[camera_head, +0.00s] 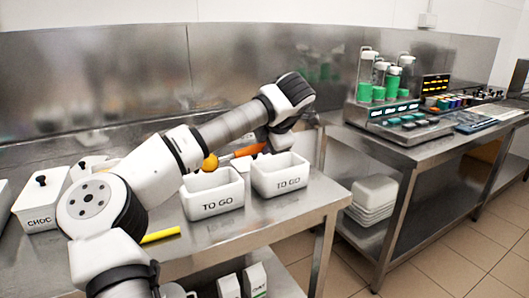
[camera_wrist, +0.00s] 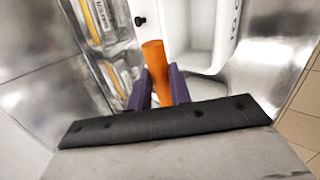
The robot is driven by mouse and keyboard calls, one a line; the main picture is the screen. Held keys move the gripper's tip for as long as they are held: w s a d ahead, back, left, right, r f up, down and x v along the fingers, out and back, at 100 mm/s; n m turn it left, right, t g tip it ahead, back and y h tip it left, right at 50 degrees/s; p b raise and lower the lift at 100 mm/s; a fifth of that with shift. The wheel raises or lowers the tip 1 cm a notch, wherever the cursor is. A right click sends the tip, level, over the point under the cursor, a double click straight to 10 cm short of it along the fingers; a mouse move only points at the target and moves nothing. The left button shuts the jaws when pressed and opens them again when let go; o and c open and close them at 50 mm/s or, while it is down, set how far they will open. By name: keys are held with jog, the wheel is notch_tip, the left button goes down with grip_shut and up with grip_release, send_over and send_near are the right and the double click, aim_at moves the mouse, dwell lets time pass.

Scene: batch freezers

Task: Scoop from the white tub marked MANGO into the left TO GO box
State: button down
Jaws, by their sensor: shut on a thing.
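My gripper (camera_wrist: 160,72) is shut on the orange handle (camera_wrist: 153,50) of a scoop. In the head view the scoop's handle (camera_head: 249,150) points left from my wrist, and a round yellow-orange scoopful (camera_head: 210,163) shows at its far end. This scoopful appears over the back part of the left TO GO box (camera_head: 216,206); whether it touches the box is unclear. The right TO GO box (camera_head: 280,183) stands beside it, below my wrist. No tub lettered MANGO can be read; my arm hides part of the counter.
A white tub marked CHOC (camera_head: 39,220) with a black-knobbed lid stands at the left. Another lidded white tub (camera_head: 80,169) is partly behind my arm. A yellow strip (camera_head: 160,235) lies in front of the left box. A steel wall runs behind the counter.

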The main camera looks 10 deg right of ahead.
jog(key=t+b, duration=0.1)
jog(key=b, duration=0.3)
jog(key=f+t+y+b, duration=0.1)
jog(key=t+b, duration=0.1)
jog(key=b, duration=0.3)
jog(key=shift+s+d+f, duration=0.15)
jog(key=shift+s+f, duration=0.05)
jog(key=shift+s, duration=0.2)
jog(key=t+b, duration=0.1)
jog(key=b, duration=0.1)
jog(key=t+y+b, duration=0.1)
jog(key=b, duration=0.2)
jog(key=shift+s+f+m, duration=0.1)
jog(key=shift+f+m, duration=0.2)
jog(key=t+b, duration=0.1)
jog(key=b, duration=0.2)
jog(key=shift+s+d+f+t+b, duration=0.1)
jog(key=shift+f+t+b, duration=0.15)
jog(key=shift+t+b, duration=0.15)
jog(key=shift+r+y, duration=0.1)
jog(key=shift+y, duration=0.2)
dwell(0.3)
